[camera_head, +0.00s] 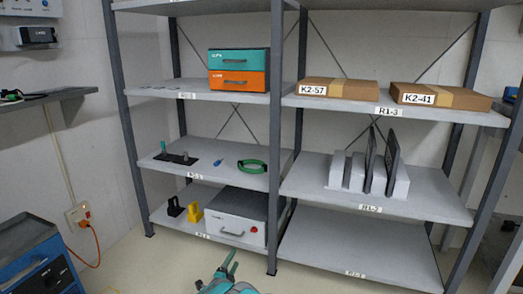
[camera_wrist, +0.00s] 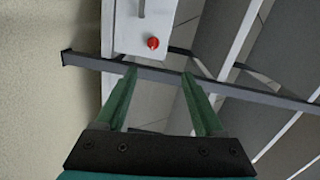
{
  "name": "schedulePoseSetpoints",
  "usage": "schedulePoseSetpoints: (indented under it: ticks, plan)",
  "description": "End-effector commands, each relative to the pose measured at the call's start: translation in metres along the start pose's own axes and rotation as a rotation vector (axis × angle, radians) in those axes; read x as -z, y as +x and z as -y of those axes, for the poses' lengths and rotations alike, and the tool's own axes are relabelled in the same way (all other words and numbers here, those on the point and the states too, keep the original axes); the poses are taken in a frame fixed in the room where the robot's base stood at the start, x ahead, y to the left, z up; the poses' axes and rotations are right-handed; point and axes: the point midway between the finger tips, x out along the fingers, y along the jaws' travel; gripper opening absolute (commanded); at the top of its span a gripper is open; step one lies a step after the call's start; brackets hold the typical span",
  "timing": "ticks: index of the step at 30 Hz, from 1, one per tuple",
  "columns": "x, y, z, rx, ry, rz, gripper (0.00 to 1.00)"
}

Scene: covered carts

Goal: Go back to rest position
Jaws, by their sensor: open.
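My gripper (camera_head: 229,262) shows at the bottom middle of the head view, low in front of the shelving rack, with green fingers. In the wrist view my gripper (camera_wrist: 159,76) has its two green fingers apart, with nothing between them. Beyond the fingertips is a dark rack post. Past it is the white front of a box (camera_wrist: 128,38) with a red button. The head view shows this grey box (camera_head: 230,217) on the lowest left shelf. Most of my arm is out of view.
The rack's lowest right shelf (camera_head: 358,250) is empty. Dividers with dark panels (camera_head: 372,160) stand above it, and cardboard boxes (camera_head: 338,89) higher up. A blue cabinet (camera_head: 38,262) stands at lower left, near an orange cable (camera_head: 97,248). Floor shows between cabinet and rack.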

Motion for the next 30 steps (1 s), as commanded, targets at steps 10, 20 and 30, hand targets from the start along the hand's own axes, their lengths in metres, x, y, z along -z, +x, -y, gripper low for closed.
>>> schedulePoseSetpoints:
  ticks: [10,20,30]
  plan:
    - [0.002,0.033,0.053,-0.055,-0.105,0.096,0.7]
    - [0.032,0.057,0.128,-0.182,-0.325,0.261,0.7]
    - [0.094,0.034,0.189,-0.34,-0.558,0.437,0.7]
